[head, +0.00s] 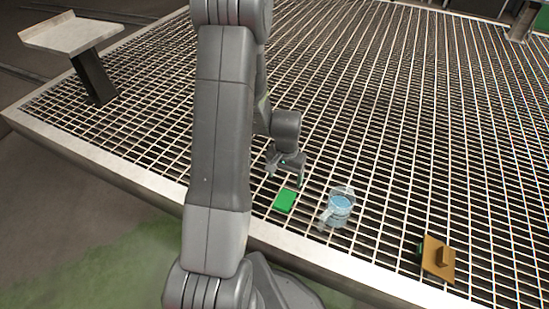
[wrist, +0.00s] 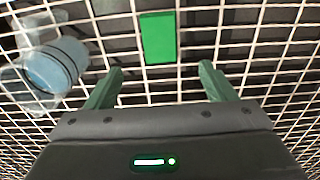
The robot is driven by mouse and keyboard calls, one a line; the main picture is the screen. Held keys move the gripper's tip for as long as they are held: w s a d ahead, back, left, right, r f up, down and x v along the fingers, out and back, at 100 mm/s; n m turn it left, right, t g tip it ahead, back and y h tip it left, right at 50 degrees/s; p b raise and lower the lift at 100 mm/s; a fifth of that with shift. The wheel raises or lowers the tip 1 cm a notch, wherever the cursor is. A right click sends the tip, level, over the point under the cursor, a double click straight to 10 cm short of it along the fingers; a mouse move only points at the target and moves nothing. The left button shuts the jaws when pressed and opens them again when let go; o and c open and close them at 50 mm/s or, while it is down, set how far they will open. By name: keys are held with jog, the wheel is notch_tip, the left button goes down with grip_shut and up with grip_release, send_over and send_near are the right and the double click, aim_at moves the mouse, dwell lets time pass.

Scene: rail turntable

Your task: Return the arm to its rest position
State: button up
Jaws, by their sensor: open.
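My gripper (head: 286,168) is open and empty, held above the grating. In the wrist view its two green fingers (wrist: 160,88) stand apart with bare grating between them. My arm reaches across the middle of the head view. A green block (head: 285,200) lies on the grating just in front of the gripper. In the wrist view the block (wrist: 158,38) shows beyond the fingertips, apart from them.
A pale stand (head: 70,35) rises at the back left. The metal grating (head: 400,100) is otherwise mostly free.

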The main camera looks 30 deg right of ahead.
aim_at(284, 200)
notch_tip(284, 200, down, 13)
jog(key=b, duration=0.4)
jog(key=shift+b, duration=0.4)
notch_tip(284, 200, up, 4)
jog(key=shift+f+p, duration=0.25)
jog(key=shift+p, duration=0.65)
jog(key=shift+r, duration=0.65)
